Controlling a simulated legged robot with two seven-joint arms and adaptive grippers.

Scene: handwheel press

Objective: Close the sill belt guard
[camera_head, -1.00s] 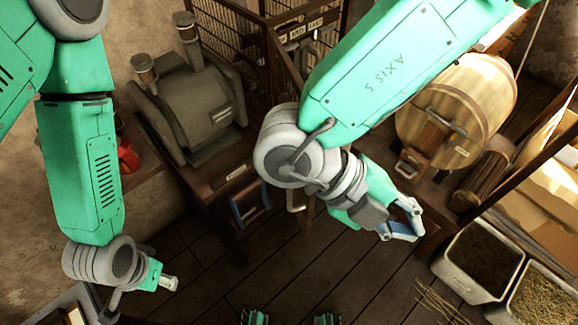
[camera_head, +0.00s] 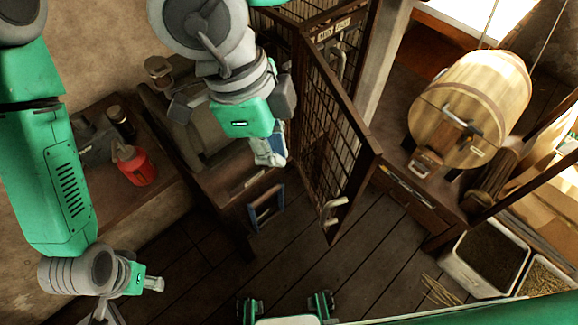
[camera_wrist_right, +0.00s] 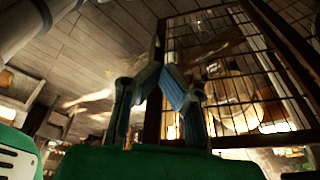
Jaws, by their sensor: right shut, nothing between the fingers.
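I take the dark-framed wire-mesh door (camera_head: 352,128) in the middle of the head view for the belt guard. It stands swung open towards me, with a pale handle (camera_head: 330,209) near its lower free corner. My right gripper (camera_head: 272,160) is shut and empty, left of the door in the picture and in front of the grey machine (camera_head: 205,135). In the right wrist view its fingertips (camera_wrist_right: 158,66) meet, and the mesh door (camera_wrist_right: 235,75) shows behind and right of them. My left gripper (camera_head: 155,284) is at lower left, away from the door; its fingers are too small to read.
A wooden barrel (camera_head: 470,100) sits on a bench at right. Bins (camera_head: 485,262) stand at lower right. A red object (camera_head: 137,166) lies on the left bench. The plank floor (camera_head: 300,255) below the door is clear.

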